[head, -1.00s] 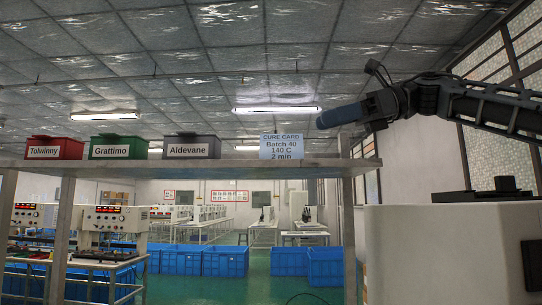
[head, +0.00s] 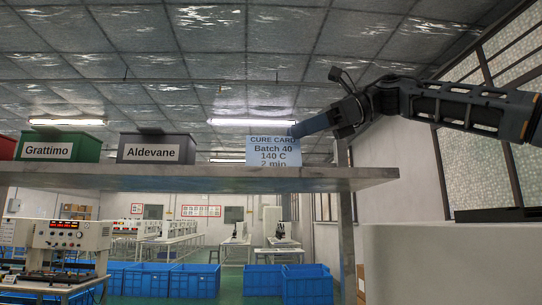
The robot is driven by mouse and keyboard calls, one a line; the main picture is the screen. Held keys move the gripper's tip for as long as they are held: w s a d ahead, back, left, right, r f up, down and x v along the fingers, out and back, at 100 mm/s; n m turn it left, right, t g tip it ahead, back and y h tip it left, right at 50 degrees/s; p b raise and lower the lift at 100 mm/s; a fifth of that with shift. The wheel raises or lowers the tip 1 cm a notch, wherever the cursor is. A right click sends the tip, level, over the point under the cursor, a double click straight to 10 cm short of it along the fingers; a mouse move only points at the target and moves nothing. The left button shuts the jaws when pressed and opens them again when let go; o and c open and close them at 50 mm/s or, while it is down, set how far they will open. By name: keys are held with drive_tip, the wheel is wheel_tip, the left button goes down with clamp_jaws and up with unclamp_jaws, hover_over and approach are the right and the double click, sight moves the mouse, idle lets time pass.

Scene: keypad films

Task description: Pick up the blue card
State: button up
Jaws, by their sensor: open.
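The blue card (head: 272,158) stands on a grey shelf (head: 340,178), right of the boxes. It is light blue and reads "CURE CARD, Batch 40, 140 C, 2 min". My gripper (head: 294,131) reaches in from the right, and its tip overlaps the card's upper right corner in the picture. I cannot tell whether it touches the card. The gripper is open and seen side-on, so the gap between its fingers does not show.
On the shelf to the left stand a grey box (head: 157,136) labelled Aldevane, a green box (head: 42,146) labelled Grattimo and part of a red box (head: 6,147). The shelf right of the card is clear. Blue crates (head: 195,283) stand on the floor beyond.

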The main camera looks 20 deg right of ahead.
sight(276, 139)
drive_tip(key=shift+s+x, duration=0.15)
drive_tip(key=shift+x, duration=1.35)
drive_tip(key=shift+s+x, duration=0.2)
drive_tip(key=shift+x, duration=1.3)
drive_tip(key=shift+a, duration=0.15)
clamp_jaws()
